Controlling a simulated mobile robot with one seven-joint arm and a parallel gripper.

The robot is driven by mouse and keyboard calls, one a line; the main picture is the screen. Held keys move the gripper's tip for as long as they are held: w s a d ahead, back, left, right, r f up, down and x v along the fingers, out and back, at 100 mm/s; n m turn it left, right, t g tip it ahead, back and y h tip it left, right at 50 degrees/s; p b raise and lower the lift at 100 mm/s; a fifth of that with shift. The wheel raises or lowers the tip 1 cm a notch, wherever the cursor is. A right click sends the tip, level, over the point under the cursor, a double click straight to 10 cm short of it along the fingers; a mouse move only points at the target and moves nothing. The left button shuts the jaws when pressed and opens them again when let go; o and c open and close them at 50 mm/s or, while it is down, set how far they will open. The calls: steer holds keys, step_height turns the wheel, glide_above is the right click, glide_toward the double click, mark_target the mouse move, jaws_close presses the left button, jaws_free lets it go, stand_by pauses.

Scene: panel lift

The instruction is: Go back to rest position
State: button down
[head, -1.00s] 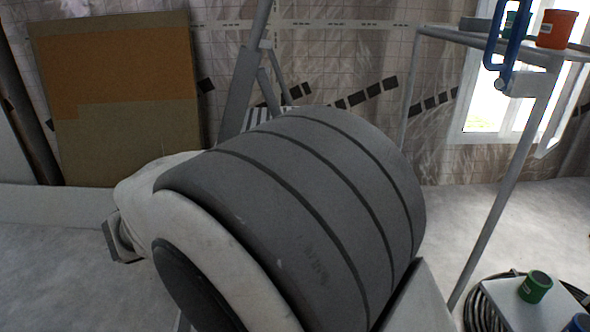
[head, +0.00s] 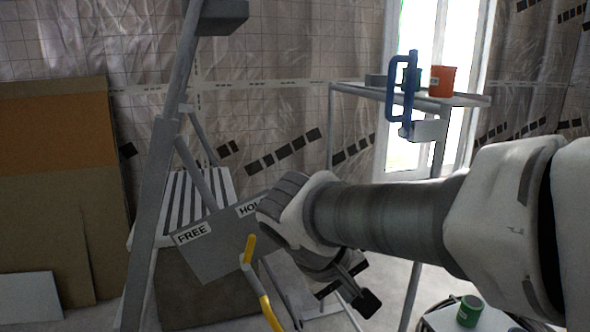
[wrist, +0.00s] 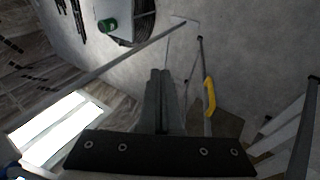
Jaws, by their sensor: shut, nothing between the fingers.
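My gripper (head: 348,288) hangs below my wrist, right of the panel lift in the head view. In the wrist view its fingers (wrist: 160,100) are together with nothing between them. The panel lift's grey post (head: 160,190) rises left of centre. Its grey plate (head: 212,255) is marked FREE and HOLD. A lever with a yellow grip (head: 263,290) stands in front of the plate, left of my gripper and apart from it. The yellow grip also shows in the wrist view (wrist: 210,97), right of the fingers. My arm hides part of the plate.
A grey stand (head: 455,99) at the back right bears an orange bucket (head: 442,80) and a blue-handled tool (head: 391,95). A green can (head: 469,311) sits low at right. Brown boards (head: 60,200) lean at left. Plastic sheeting covers the back wall.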

steer(key=s+d+m+t+y, duration=0.1)
steer(key=s+d+m+y, duration=0.35)
steer(key=s, duration=0.55)
step_height(320, 180, up, 16)
steer(key=p, duration=1.6)
steer(key=shift+s+d, duration=0.3)
steer(key=shift+s, duration=0.05)
